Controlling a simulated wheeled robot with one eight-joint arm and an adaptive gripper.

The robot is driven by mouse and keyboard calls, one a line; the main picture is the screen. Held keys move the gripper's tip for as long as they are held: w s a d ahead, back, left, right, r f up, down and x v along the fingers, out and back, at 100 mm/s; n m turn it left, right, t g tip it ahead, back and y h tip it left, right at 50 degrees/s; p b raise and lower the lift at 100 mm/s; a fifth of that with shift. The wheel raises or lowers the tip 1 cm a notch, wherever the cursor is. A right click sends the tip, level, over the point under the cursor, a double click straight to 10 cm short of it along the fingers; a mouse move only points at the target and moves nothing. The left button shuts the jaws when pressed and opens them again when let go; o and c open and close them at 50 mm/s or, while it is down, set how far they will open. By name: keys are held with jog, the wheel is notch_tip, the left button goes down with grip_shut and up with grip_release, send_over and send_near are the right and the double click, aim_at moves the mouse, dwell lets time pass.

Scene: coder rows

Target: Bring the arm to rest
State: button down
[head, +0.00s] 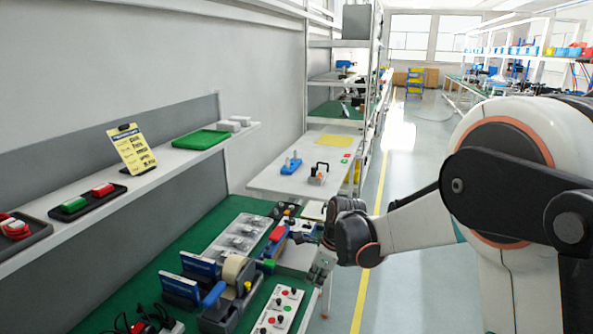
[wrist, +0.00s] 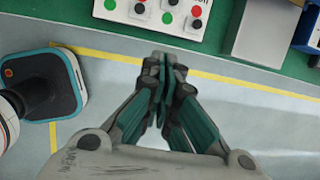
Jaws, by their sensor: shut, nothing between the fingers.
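My arm reaches in from the right in the head view, bent and raised beside the workbench. My gripper (head: 322,268) points down near the right edge of the green bench top, and its fingers are small there. In the wrist view my gripper (wrist: 163,68) is shut, its teal-padded fingers together and nothing between them. The floor with a yellow line lies beneath it, and the bench edge is just beyond the fingertips.
The grey aisle floor (head: 410,175) is open.

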jog(key=s+d+r+n+t+h, duration=0.1)
jog(key=s+d+r+n, duration=0.35)
jog(key=s+r, duration=0.25)
jog(key=s+d+r+n+t, duration=0.2)
jog(key=s+d+r+n, duration=0.2)
jog(key=s+r+n, duration=0.25)
jog(key=s+d+n+t+h, duration=0.1)
jog(key=s+d+n, duration=0.2)
jog(key=s+n, duration=0.2)
jog(key=s+d+n+t, duration=0.1)
jog(key=s+n, duration=0.4)
jog(key=s, duration=0.5)
jog(key=shift+d+r+n+h, duration=0.2)
jog(key=shift+d+n+h, duration=0.2)
jog(key=shift+d, duration=0.5)
